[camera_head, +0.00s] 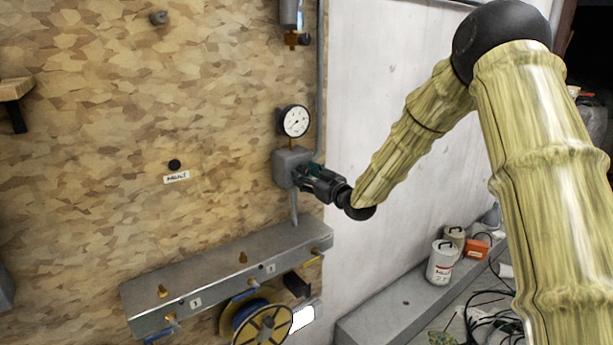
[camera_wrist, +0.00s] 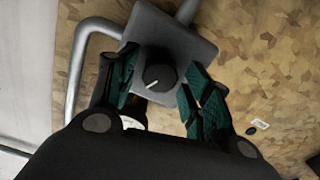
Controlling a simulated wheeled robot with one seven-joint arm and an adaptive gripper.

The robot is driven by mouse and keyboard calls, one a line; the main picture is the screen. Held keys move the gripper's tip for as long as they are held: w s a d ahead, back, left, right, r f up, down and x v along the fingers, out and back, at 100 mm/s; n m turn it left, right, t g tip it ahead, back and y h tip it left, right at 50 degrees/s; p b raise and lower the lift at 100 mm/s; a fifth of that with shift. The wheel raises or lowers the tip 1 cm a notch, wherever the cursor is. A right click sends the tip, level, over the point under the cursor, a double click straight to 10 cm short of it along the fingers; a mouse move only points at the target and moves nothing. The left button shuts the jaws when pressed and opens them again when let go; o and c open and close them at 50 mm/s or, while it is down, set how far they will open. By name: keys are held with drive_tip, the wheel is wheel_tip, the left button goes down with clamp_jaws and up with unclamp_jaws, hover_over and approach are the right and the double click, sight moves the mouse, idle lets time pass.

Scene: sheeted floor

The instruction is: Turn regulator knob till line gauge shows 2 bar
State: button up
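The round white line gauge (camera_head: 295,121) stands above the grey regulator box (camera_head: 286,160) on the wall. Its needle is too small to read. My gripper (camera_head: 305,174) is at the front of the box, and its fingers and arm hide the knob in the head view. In the wrist view the black regulator knob (camera_wrist: 160,74), with a white pointer line toward the lower left, sits on the grey box plate (camera_wrist: 150,25). My gripper's green-padded fingers (camera_wrist: 163,78) are spread on either side of the knob, with visible gaps to it.
A grey pipe (camera_head: 319,80) runs up beside the gauge. Below the box a metal manifold rail (camera_head: 220,270) with brass fittings juts from the wall. A cable or hose reel (camera_head: 262,325) hangs under it. White canisters (camera_head: 440,264) stand on a ledge at right.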

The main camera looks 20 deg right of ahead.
drive_tip(key=c, duration=0.7)
drive_tip(key=shift+a, duration=0.15)
drive_tip(key=shift+m, duration=0.4)
drive_tip(key=m, duration=0.1)
drive_tip(key=m+b, duration=0.1)
drive_tip(key=m, duration=0.1)
drive_tip(key=m+b, duration=0.1)
drive_tip(key=shift+d+f+m, duration=0.1)
drive_tip(key=shift+d+m, duration=0.15)
drive_tip(key=shift+m, duration=0.15)
drive_tip(key=shift+m+b, duration=1.35)
drive_tip(key=shift+m, duration=1.15)
